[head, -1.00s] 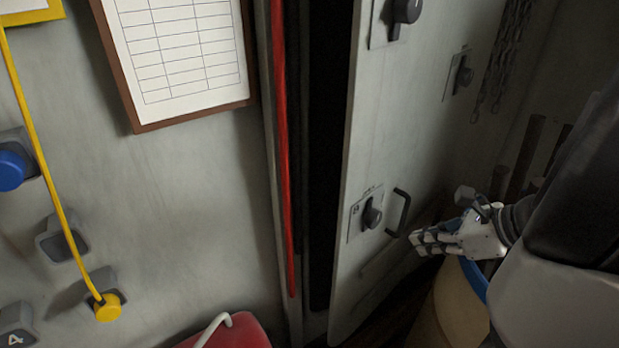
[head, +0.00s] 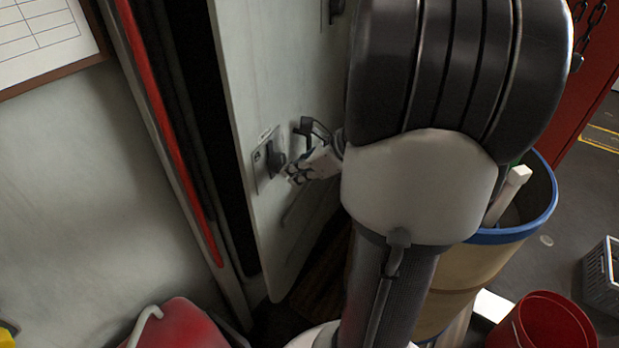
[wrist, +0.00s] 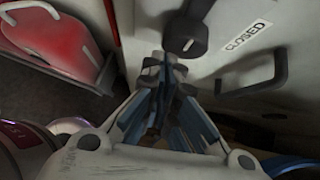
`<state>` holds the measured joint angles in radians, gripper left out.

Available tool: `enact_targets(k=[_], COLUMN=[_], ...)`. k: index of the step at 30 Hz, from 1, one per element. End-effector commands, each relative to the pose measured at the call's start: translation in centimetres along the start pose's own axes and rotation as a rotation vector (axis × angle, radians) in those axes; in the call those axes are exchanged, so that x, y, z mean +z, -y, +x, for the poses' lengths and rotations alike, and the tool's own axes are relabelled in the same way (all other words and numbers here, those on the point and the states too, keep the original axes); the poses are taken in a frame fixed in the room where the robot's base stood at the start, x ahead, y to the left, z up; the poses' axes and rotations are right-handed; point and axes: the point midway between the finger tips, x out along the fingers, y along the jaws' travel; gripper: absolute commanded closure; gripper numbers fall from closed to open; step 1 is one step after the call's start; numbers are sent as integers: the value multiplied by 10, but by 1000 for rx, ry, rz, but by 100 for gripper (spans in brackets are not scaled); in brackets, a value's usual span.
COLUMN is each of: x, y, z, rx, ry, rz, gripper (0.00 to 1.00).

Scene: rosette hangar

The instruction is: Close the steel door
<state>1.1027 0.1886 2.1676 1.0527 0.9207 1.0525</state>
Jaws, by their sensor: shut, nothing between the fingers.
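The steel door (head: 262,65) is a pale grey panel standing ajar in the head view, with a dark gap between its left edge and the red-striped frame (head: 165,125). It carries a dark rotary knob (head: 277,157) on a plate and a black pull handle (head: 305,127). My gripper (head: 292,175) is shut and empty, with its fingertips close to the knob and below the handle. In the wrist view, the fingertips (wrist: 165,62) lie just below the knob (wrist: 188,38); whether they touch it or the door is unclear. The handle (wrist: 262,80) and a "CLOSED" label (wrist: 246,37) are to their right.
A red container (head: 185,326) with a pale handle stands at the lower left. A blue-rimmed barrel (head: 462,285) stands right of my arm, with a red bucket (head: 550,325) and grey crate (head: 603,275) beyond. My arm hides part of the door.

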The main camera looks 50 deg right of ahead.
Motion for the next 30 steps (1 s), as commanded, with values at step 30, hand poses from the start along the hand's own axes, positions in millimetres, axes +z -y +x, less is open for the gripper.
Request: enact_targets(k=[30], x=[93], y=[-4], z=[91], rx=[-128], ry=[0], rz=[126], gripper=[100])
